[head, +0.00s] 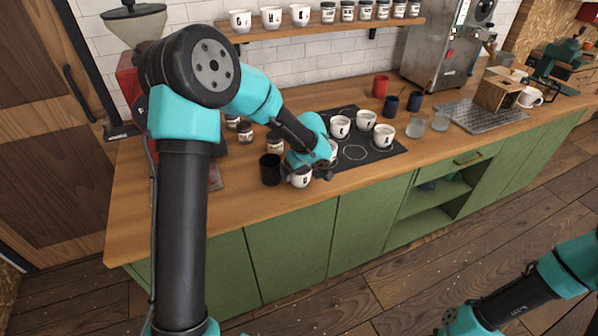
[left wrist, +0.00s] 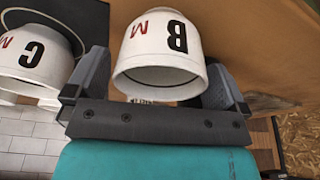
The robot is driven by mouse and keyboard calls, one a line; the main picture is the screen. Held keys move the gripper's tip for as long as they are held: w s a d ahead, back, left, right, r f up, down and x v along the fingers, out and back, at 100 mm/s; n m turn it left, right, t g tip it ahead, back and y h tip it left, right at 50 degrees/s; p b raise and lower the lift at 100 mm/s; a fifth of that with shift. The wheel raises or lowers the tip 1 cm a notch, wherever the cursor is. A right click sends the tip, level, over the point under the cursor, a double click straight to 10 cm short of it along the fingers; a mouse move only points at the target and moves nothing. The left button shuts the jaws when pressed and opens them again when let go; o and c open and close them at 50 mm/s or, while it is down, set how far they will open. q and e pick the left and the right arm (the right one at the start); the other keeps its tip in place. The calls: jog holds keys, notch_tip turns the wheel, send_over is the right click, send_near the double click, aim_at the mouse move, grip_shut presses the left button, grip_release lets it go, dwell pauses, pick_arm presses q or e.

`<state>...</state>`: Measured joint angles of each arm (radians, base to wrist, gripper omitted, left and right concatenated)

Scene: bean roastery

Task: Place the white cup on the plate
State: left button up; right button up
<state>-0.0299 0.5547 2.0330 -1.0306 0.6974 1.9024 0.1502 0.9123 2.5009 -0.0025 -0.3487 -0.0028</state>
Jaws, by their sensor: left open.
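A white cup marked with a black B (left wrist: 160,50) stands between the fingers of my left gripper (left wrist: 160,95). The fingers are apart, one on each side of it; contact cannot be told. In the head view this white cup (head: 299,180) is near the counter's front edge, partly covered by my left gripper (head: 308,174). A second white cup, marked C (left wrist: 32,58), is beside it in the wrist view. No separate plate can be made out; a black panel with ring marks (head: 375,156) lies on the counter. My right arm is cut off at bottom right, its fingertips not visible.
Several white cups (head: 384,135) stand on the black panel. A black cup (head: 270,169) is just left of my left gripper. Jars (head: 275,143) stand behind it. Glasses (head: 416,125), dark cups and a drip tray (head: 485,117) are to the right. A shelf (head: 320,27) hangs above.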

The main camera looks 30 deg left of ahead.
aim_at(304, 185)
pick_arm(q)
jog(key=v, duration=1.1)
dwell(0.3)
